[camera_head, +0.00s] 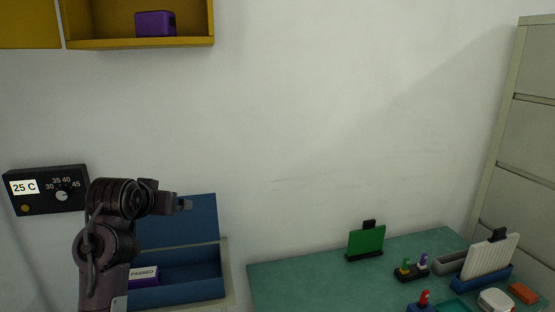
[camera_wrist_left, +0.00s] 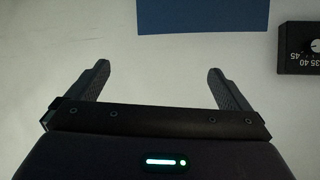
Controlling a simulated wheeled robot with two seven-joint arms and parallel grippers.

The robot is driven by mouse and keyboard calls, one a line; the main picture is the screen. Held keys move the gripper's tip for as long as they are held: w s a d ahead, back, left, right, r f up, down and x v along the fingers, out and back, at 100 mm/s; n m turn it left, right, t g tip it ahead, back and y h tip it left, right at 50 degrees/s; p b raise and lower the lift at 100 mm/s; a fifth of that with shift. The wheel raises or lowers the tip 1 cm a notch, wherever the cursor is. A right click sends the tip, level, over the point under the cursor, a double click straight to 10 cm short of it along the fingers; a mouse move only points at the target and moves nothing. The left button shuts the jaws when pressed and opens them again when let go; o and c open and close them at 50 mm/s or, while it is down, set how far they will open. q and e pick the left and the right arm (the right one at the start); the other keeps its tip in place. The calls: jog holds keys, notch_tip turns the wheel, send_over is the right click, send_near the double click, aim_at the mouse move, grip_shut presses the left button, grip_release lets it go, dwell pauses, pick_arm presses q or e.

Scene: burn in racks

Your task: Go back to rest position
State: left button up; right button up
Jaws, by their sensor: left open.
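My left gripper (camera_head: 184,203) is raised in front of the blue box at the lower left in the head view. In the left wrist view its two fingers (camera_wrist_left: 158,85) are spread apart with nothing between them. The blue box (camera_head: 180,296) has its lid (camera_head: 195,217) up. A purple block with a white "PASSED" label (camera_head: 143,276) is inside the box, partly hidden by my left arm. The lid also shows in the left wrist view (camera_wrist_left: 203,15), beyond the fingers. My right gripper is in neither view.
A black temperature dial panel (camera_head: 47,188) reading 25 C is on the wall. A yellow shelf (camera_head: 140,43) holds a purple block (camera_head: 155,23). A green table (camera_head: 300,285) at right carries a green board (camera_head: 366,242), small pegs and racks. A beige cabinet (camera_head: 518,130) stands far right.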

pick_arm(q)
jog(key=s+d+f+g, duration=0.2)
jog(key=s+f, duration=0.7)
jog(key=f, duration=0.2)
jog(key=s+d+f+g, duration=0.2)
jog(key=s+f+g, duration=0.1)
jog(key=s+f, duration=0.65)
jog(key=s+d+f+m+g, duration=0.1)
jog(key=s+d+f+g, duration=0.1)
jog(key=s+f, duration=0.5)
jog(key=s+d+f+g, duration=0.1)
jog(key=s+f, duration=0.1)
jog(key=s, duration=0.8)
notch_tip(320, 180, down, 34)
jog(key=s+g+b, duration=0.1)
jog(key=g+b, duration=0.1)
jog(key=b, duration=0.3)
jog(key=s+a+f+b, duration=0.1)
jog(key=s+f+b, duration=0.1)
jog(key=s+f, duration=0.8)
jog(key=s+a+f+b, duration=0.2)
jog(key=s+f, duration=0.8)
jog(key=f, duration=0.3)
jog(key=shift+a+f+m+g, duration=0.25)
jog(key=shift+f+m+g, duration=0.05)
jog(key=shift+m+g, duration=0.1)
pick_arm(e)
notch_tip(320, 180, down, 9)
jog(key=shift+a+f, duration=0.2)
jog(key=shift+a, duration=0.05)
